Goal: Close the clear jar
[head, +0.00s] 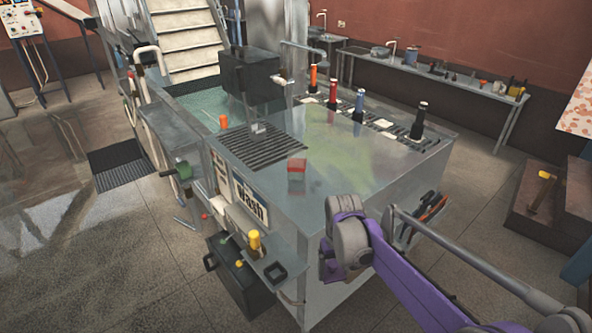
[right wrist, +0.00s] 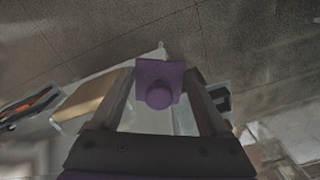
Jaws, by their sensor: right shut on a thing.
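My right gripper (head: 331,264) is low at the front of the metal bench in the head view. In the right wrist view its two fingers (right wrist: 162,78) stand either side of a purple square lid with a round knob (right wrist: 160,92), and it is shut on this lid. A small box-like container (head: 297,170), red on top and paler below, sits on the bench top; it may be the clear jar, but it is too small to be sure. The right gripper is in front of it and to its right, apart from it. My left gripper is not in view.
The metal bench (head: 330,205) has a grate (head: 260,146) and several coloured-handled tools standing along its back edge. A yellow-handled tool (head: 254,241) and a black case (head: 233,275) are at its front left. The bench top around the small container is clear.

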